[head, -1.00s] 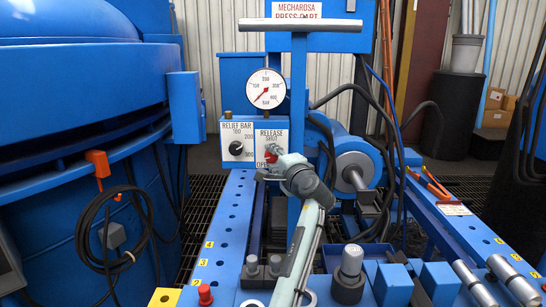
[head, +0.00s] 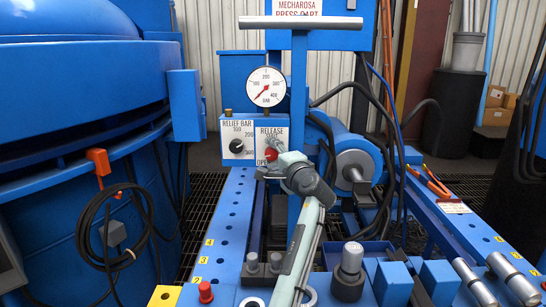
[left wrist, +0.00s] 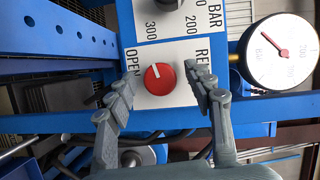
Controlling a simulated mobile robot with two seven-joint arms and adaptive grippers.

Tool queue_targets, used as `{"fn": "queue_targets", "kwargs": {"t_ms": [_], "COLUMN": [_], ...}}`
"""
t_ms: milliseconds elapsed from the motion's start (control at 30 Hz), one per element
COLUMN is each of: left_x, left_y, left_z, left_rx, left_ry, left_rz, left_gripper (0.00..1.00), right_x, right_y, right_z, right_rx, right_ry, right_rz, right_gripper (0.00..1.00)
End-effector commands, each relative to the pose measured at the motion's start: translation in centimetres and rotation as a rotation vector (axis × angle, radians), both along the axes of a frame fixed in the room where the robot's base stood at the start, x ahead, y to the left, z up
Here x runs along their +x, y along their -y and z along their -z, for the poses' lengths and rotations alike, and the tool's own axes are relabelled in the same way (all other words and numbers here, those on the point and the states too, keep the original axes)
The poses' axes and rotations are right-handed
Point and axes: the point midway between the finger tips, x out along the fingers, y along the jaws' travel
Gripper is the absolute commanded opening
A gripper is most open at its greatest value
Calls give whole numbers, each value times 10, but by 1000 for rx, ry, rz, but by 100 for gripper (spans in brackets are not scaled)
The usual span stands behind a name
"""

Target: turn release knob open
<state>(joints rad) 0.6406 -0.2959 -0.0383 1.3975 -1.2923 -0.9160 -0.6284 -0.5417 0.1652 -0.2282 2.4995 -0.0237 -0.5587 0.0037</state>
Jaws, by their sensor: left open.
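The release knob (head: 270,154) is a red round knob on the white RELEASE plate (head: 271,134) of the press cart's front panel. In the left wrist view the knob (left wrist: 159,79) shows a white pointer line. The line points up in that picture, toward the relief dial's side, between the OPEN word at left and the RELEASE lettering at right. My left gripper (left wrist: 161,80) is open, with one finger on each side of the knob and visible gaps between. In the head view my left gripper (head: 269,158) partly covers the plate's lettering. My right gripper is not in view.
The black relief knob (head: 236,146) is close left of the release plate. The pressure gauge (head: 266,86) stands just above it. A blue post (head: 298,120) rises just right of the plate. Black hoses (head: 385,130) hang at the right.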

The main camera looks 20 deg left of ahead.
Motion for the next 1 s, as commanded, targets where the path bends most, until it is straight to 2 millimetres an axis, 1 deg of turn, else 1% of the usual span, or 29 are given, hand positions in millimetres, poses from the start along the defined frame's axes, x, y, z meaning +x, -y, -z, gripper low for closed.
{"fn": "queue_targets", "kwargs": {"t_ms": [167, 400, 600, 767, 1000], "left_x": [-17, -58, -83, -92, -94], "left_y": [14, 46, 66, 72, 73], "left_z": [0, -4, -6, -7, -7], "left_rx": [-2, -3, 0, 0, -1], "left_ry": [1, -1, -2, -2, -2], "left_rz": [2, 2, 0, 1, 0], "left_gripper": [52, 52, 52, 52, 52], "right_x": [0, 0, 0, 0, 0], "right_y": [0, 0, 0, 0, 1], "right_z": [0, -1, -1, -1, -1], "right_rx": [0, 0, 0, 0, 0], "right_ry": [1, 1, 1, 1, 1], "right_rz": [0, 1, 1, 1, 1], "right_gripper": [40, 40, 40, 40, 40]}}
